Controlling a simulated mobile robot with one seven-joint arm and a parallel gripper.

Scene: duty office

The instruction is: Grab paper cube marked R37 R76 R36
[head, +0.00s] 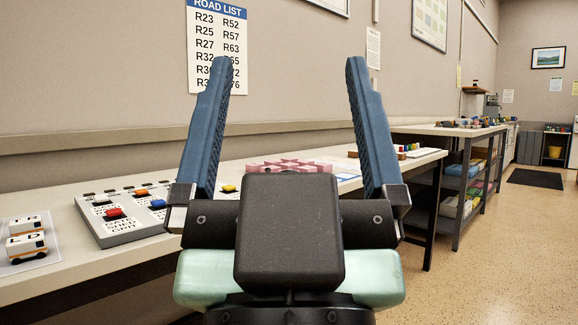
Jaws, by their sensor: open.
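My gripper (287,64) is in the middle of the head view, with its two blue fingers spread wide and nothing between them. It points away from me, above the near side of the long pale table (160,240). I cannot make out a paper cube marked R37 R76 R36. A pink checkered thing (290,164) lies on the table beyond the gripper, partly hidden by its dark body. My gripper hides part of the table top.
A grey button panel (107,231) and small white-and-orange toy vehicles (27,244) are on the table at left. A road list poster (216,40) hangs on the wall, partly covered by a finger. A shelved table (455,132) stands further back; the floor (490,250) at right is clear.

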